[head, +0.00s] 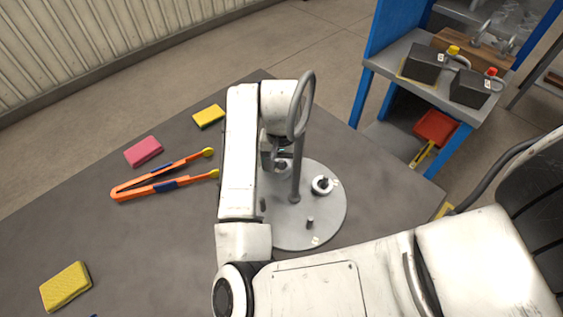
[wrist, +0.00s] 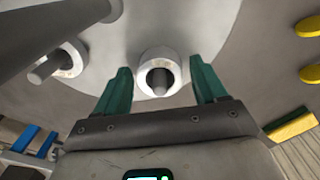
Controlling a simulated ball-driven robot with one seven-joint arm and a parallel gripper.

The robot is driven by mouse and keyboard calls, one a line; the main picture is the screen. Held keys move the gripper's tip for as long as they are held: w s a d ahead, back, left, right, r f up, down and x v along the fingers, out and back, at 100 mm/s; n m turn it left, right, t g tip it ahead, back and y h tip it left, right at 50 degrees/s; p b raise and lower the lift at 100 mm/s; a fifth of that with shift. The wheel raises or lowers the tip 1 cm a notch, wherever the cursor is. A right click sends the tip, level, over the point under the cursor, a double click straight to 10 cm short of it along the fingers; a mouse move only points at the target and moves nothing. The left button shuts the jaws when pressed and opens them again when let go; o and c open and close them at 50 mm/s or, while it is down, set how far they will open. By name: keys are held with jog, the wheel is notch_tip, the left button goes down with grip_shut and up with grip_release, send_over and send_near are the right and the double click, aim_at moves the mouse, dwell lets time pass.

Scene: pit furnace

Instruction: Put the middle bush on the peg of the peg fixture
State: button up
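The round grey peg fixture (head: 290,232) stands on the dark table, with a tall post topped by a ring. One pale bush (head: 322,185) sits around a peg at its right; another bush (head: 281,165) is partly hidden by my arm and the post. A bare short peg (head: 310,222) stands near the front. In the wrist view, a white bush (wrist: 159,60) lies ahead of my gripper (wrist: 160,75), between its two spread teal fingers, with a peg end showing in its bore. Another bush (wrist: 74,58) surrounds a peg at left. I cannot tell which is the middle bush.
Orange tongs (head: 160,187), a pink sponge (head: 143,151) and yellow sponges (head: 209,116) (head: 66,287) lie left of the fixture. The tall post (head: 296,165) rises close beside my gripper. A blue-framed bench (head: 400,62) with dark weights stands at the back right.

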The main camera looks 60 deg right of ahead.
jog(key=shift+o, duration=0.2)
notch_tip(320, 180, up, 12)
jog(key=p, duration=0.1)
jog(key=shift+r, duration=0.15)
dwell(0.4)
jog(key=shift+a, duration=0.1)
